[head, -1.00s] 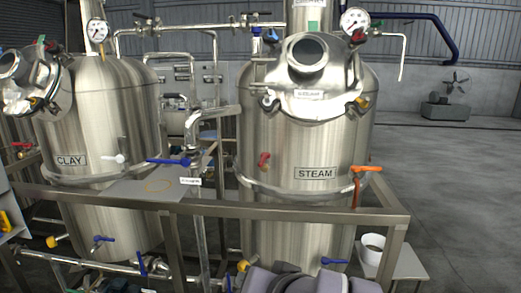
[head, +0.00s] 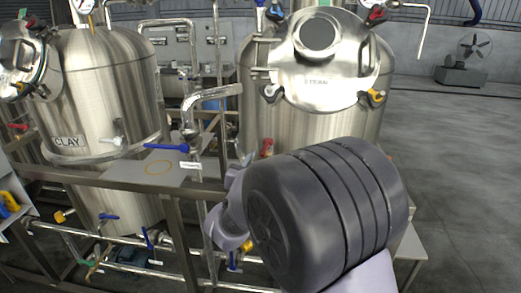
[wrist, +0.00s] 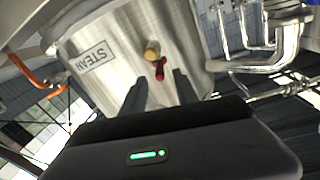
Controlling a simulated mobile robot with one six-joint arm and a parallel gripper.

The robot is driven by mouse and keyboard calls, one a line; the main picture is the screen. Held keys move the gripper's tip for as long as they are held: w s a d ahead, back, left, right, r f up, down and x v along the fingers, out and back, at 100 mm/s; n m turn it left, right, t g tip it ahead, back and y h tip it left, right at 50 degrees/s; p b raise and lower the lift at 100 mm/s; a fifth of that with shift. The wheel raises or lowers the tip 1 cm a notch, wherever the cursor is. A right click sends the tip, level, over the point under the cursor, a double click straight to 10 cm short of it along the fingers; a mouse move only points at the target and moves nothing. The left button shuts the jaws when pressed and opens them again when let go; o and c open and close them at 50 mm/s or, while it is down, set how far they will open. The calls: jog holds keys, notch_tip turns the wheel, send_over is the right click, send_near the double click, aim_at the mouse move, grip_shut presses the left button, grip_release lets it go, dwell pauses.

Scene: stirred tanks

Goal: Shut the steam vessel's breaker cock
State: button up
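The steam vessel (head: 330,85) is a tall steel tank with a round lid port, right of centre in the head view. A small red handle (head: 267,146) sits on its wall, just left of my arm. In the wrist view the STEAM plate (wrist: 91,57) shows, with the red handle (wrist: 160,70) and a yellow-brown knob (wrist: 152,52) beside it. An orange lever (wrist: 28,72) is at the left there. I cannot tell by label which is the breaker cock. My gripper (wrist: 160,88) has its dark fingers apart, pointing at the red handle, with nothing visibly between them.
The clay vessel (head: 95,90) stands left, with a white lever (head: 112,141) and a blue lever (head: 166,147) near it. A steel frame rail (head: 100,183) runs across the front. Pipes with small valves lie below. A fan (head: 474,47) stands on open floor at right.

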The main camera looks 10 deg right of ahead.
aim_at(264, 148)
jog(key=x, duration=0.5)
jog(key=shift+w+d, duration=0.1)
jog(key=shift+w, duration=0.25)
grip_shut()
dwell(1.0)
